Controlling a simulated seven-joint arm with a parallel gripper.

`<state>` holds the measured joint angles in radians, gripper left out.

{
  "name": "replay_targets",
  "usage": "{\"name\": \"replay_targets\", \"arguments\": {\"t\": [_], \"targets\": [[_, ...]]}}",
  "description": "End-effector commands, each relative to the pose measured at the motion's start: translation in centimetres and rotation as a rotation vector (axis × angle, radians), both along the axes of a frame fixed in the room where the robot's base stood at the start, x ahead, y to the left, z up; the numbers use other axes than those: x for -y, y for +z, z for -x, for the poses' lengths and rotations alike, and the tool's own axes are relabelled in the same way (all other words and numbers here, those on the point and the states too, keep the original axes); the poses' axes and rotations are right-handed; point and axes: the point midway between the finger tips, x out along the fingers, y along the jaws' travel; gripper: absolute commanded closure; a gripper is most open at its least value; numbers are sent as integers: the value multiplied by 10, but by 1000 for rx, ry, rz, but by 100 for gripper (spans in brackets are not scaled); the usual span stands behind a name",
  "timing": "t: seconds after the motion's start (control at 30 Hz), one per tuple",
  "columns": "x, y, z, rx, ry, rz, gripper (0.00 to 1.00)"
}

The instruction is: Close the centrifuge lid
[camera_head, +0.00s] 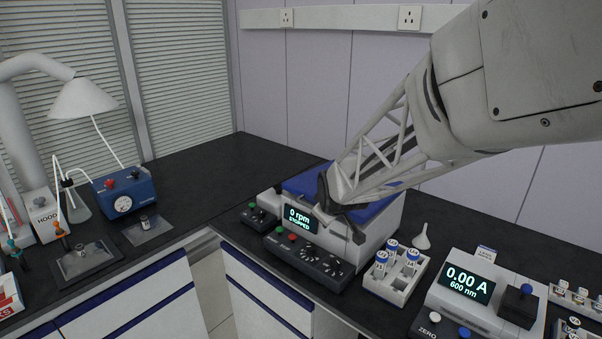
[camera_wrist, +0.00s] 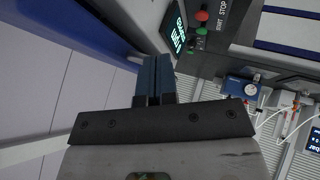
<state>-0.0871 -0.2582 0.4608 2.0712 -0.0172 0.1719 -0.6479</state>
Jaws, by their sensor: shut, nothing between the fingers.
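The centrifuge (camera_head: 345,240) is a pale box with a display reading "0 rpm STOPPED" (camera_head: 300,219). Its blue lid (camera_head: 305,180) lies low and roughly flat on top; my arm hides its middle, and I cannot tell whether it is fully seated. My gripper (camera_head: 358,236) is at the centrifuge's front upper edge, right of the display. In the wrist view my gripper's fingers (camera_wrist: 154,62) are together and empty, beside the blue lid (camera_wrist: 60,30). I cannot tell whether they touch it. The display (camera_wrist: 178,36) and start and stop buttons (camera_wrist: 202,17) are just beyond.
A dark control box (camera_head: 308,262) stands before the centrifuge. A rack of capped tubes (camera_head: 395,280), a funnel (camera_head: 422,238) and a photometer (camera_head: 475,295) are to the right. A blue pump box (camera_head: 123,193) is at the left. The counter behind it (camera_head: 195,175) is clear.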

Motion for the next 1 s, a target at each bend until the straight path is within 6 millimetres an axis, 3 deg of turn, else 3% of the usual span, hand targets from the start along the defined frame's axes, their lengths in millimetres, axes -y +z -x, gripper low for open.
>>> {"name": "replay_targets", "arguments": {"t": [0.1, 0.3, 0.77, 1.0], "targets": [[-1, -16, 1, -1, 2, 1, 100], [-2, -28, 2, 0, 0, 0, 100], [-2, -34, 3, -8, 1, 1, 100], [-1, -28, 7, -9, 0, 1, 100]]}}
